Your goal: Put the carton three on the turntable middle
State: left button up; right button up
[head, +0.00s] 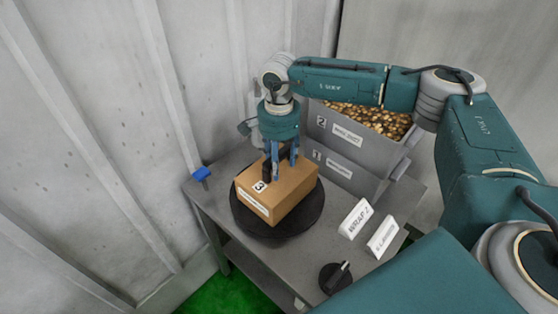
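Carton three (277,203), a brown box with a "3" label, sits flat on the round black turntable (302,226), about at its middle. The turntable is on a grey table. My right gripper (281,170) points down over the carton's top, with its blue fingers apart. The fingertips overlap the top face in the view; whether they touch it cannot be told. My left gripper is not in view.
Grey bins labelled 2 (338,132) and 1 (345,176) stand behind, the upper one full of small golden pieces. White signs (355,218) (383,237) and a black knob (335,278) are at the front right.

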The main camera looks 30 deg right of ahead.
jog(key=shift+r, duration=0.2)
jog(key=shift+w+r, duration=0.1)
jog(key=shift+r, duration=0.25)
notch_tip(320, 180, up, 10)
jog(key=b, duration=0.4)
jog(key=shift+r, duration=0.6)
